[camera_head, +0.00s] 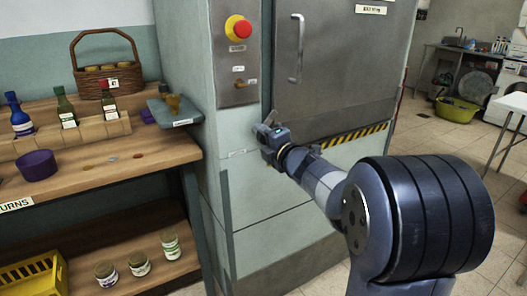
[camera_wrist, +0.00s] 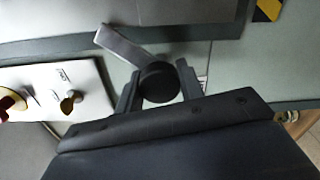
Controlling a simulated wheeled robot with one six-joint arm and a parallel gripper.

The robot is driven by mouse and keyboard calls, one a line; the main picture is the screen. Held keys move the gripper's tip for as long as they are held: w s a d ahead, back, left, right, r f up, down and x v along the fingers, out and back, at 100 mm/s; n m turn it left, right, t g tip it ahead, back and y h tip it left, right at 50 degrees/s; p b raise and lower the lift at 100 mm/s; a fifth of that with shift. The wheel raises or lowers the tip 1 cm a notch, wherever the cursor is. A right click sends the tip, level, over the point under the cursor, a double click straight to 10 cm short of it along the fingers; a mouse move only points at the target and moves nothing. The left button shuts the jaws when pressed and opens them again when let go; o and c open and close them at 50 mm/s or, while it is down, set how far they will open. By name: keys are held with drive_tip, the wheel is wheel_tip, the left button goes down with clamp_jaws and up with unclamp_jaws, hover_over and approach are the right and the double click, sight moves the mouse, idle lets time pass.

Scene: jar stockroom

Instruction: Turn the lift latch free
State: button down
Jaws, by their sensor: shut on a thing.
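The lift latch shows in the wrist view as a flat grey lever (camera_wrist: 120,45) on a round black hub (camera_wrist: 157,80). The lever slants up and left from the hub. My gripper (camera_wrist: 158,86) has one finger on each side of the hub and is shut on it. In the head view my gripper (camera_head: 268,130) is at the lift front, low beside the door's left edge. The latch is mostly hidden behind it there.
The lift door (camera_head: 340,60) has a vertical handle (camera_head: 297,48) and a striped strip (camera_head: 350,137) below. Left of it, a control panel (camera_head: 254,60) carries a red button (camera_head: 242,29) and a small brass key (camera_head: 247,83). A wooden workbench (camera_head: 75,172) with bottles stands left.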

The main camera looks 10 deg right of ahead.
drive_tip(key=n+b, duration=0.1)
drive_tip(key=n, duration=0.1)
drive_tip(key=n+b, duration=0.1)
drive_tip(key=b, duration=0.1)
drive_tip(key=n+b, duration=0.2)
drive_tip(key=shift+d+f+n, duration=0.15)
drive_tip(key=shift+f+n, duration=0.1)
drive_tip(key=shift+n, duration=0.05)
drive_tip(key=shift+r+n+b, duration=0.2)
drive_tip(key=shift+n+b, duration=0.4)
drive_tip(key=shift+n, duration=0.2)
drive_tip(key=shift+r, duration=0.15)
drive_tip(key=c, duration=0.9)
unclamp_jaws()
drive_tip(key=p+v, duration=0.1)
drive_tip(key=v, duration=0.9)
drive_tip(key=shift+s+d, duration=0.1)
drive_tip(key=shift+s, duration=0.3)
